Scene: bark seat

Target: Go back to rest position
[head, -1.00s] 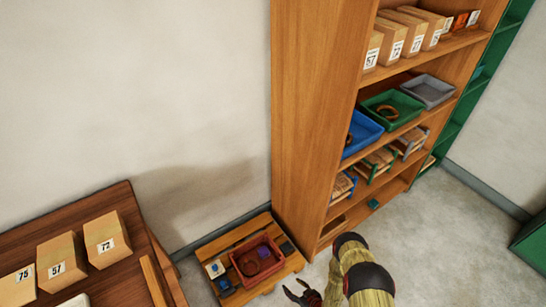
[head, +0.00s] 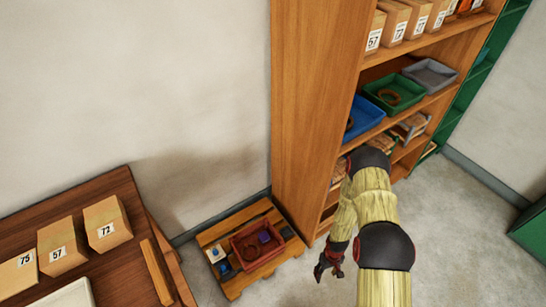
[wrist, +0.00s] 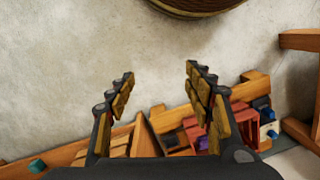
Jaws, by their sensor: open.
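My gripper (head: 327,268) hangs at the end of my bent arm, in front of the wooden shelf unit and to the right of the low pallet. In the wrist view, my gripper (wrist: 160,73) shows two dark fingers with wood-like pads spread apart. Nothing is between them.
The tall shelf (head: 311,100) holds blue, green and grey trays and numbered boxes. A red crate (head: 283,259) sits on the low pallet (head: 244,284). A table (head: 95,200) with numbered boxes stands left. Grey floor (head: 455,220) is open at right.

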